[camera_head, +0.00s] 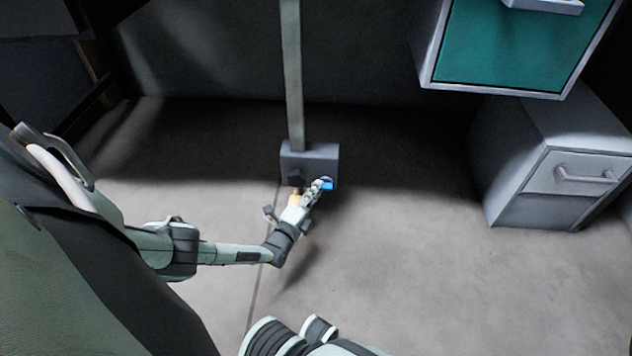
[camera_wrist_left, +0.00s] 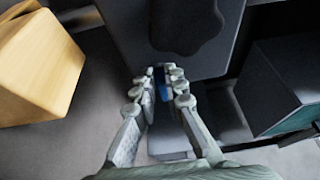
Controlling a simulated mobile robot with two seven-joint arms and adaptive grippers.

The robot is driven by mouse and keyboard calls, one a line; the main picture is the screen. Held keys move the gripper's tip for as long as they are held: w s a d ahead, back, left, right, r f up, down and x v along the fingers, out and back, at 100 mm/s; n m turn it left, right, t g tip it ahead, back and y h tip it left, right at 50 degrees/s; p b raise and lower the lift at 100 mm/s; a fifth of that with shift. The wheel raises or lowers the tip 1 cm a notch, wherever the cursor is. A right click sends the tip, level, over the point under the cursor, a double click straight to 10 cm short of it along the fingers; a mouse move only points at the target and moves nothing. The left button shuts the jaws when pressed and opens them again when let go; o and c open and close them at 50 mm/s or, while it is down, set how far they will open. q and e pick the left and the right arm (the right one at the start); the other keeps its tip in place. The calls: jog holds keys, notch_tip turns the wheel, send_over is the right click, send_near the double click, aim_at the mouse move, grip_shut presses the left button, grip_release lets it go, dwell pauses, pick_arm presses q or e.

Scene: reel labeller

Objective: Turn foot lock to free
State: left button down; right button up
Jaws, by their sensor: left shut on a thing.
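The foot lock is a grey box (camera_head: 318,157) at the foot of an upright post, low near the floor. A small blue part (camera_head: 328,186) shows at its lower right, at my left gripper's fingertips. My left gripper (camera_head: 317,186) reaches it from the front left and is shut on this blue part. In the left wrist view the blue part (camera_wrist_left: 163,86) sits between the two fingers (camera_wrist_left: 162,84), mostly hidden by them. A dark lobed knob (camera_wrist_left: 185,25) is on the box face just beyond the fingertips. My right gripper is not in view.
A light wooden block (camera_head: 295,199) is close to the left of my left gripper; it looms large in the left wrist view (camera_wrist_left: 40,70). A grey drawer cabinet (camera_head: 545,160) and a teal-fronted unit (camera_head: 520,45) stand to the right. The floor (camera_head: 400,260) between is clear.

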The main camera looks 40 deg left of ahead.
pick_arm(q)
jog(key=shift+a, duration=0.1)
dwell(0.3)
jog(key=c, duration=1.6)
grip_release()
jog(key=s, duration=0.4)
jog(key=s+d, duration=0.1)
jog(key=s, duration=0.3)
jog(key=s+d, duration=0.1)
jog(key=s, duration=0.2)
jog(key=shift+s, duration=0.4)
